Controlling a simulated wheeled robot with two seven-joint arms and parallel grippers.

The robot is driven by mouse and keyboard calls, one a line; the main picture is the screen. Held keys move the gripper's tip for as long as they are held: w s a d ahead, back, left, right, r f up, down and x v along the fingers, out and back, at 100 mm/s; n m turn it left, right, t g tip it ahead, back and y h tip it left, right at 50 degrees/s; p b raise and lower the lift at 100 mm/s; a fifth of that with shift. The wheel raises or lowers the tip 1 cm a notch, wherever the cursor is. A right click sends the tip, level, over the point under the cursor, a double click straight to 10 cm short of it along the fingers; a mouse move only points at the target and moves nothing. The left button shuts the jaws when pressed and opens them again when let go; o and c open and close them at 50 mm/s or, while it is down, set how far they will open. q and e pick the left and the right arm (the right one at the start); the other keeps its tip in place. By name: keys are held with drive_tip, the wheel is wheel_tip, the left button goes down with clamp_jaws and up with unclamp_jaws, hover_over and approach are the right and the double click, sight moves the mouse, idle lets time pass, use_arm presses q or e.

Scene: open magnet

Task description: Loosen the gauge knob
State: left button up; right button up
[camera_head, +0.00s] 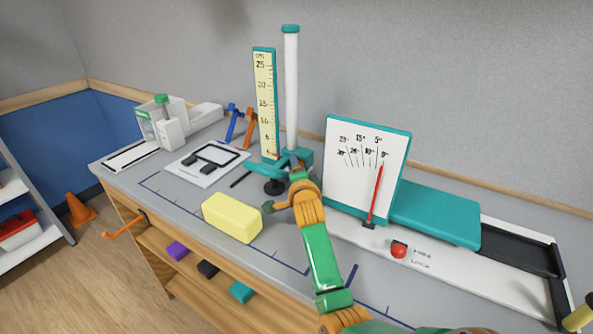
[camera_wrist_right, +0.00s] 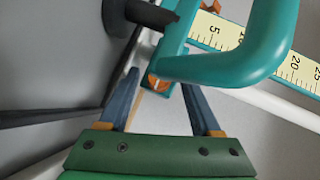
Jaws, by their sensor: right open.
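The height gauge stands at the back middle of the bench, with a yellow ruler (camera_head: 265,100), a white tube (camera_head: 291,90) and a teal base (camera_head: 280,162). A dark round part (camera_head: 275,187), which looks like its knob, sits low at the front of the base. My right gripper (camera_head: 282,192) is open just in front of it. In the right wrist view, the two fingers of my right gripper (camera_wrist_right: 160,84) are apart, with a teal gauge part (camera_wrist_right: 172,60) between and beyond them. A dark stem (camera_wrist_right: 150,13) shows beyond the left finger. I see no clear contact. My left gripper is not in view.
A yellow block (camera_head: 232,217) lies left of my right arm. A white angle board (camera_head: 363,165) with a red pointer and a track with a red lock knob (camera_head: 399,250) stand to the right. A white plate (camera_head: 205,165) with dark pieces lies to the left.

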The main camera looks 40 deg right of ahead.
drive_tip(key=shift+w, duration=0.15)
drive_tip(key=shift+c, duration=0.2)
drive_tip(key=shift+f, duration=0.1)
clamp_jaws()
drive_tip(key=r+n+g+p, duration=0.1)
drive_tip(key=p, duration=0.2)
drive_tip(key=shift+p, duration=0.35)
drive_tip(key=shift+w+f+n+g, duration=0.1)
drive_tip(key=shift+f+n+g, duration=0.15)
drive_tip(key=shift+g, duration=0.25)
drive_tip(key=shift+f, duration=0.1)
drive_tip(key=shift+o, duration=0.2)
unclamp_jaws()
drive_tip(key=shift+v, duration=3.55)
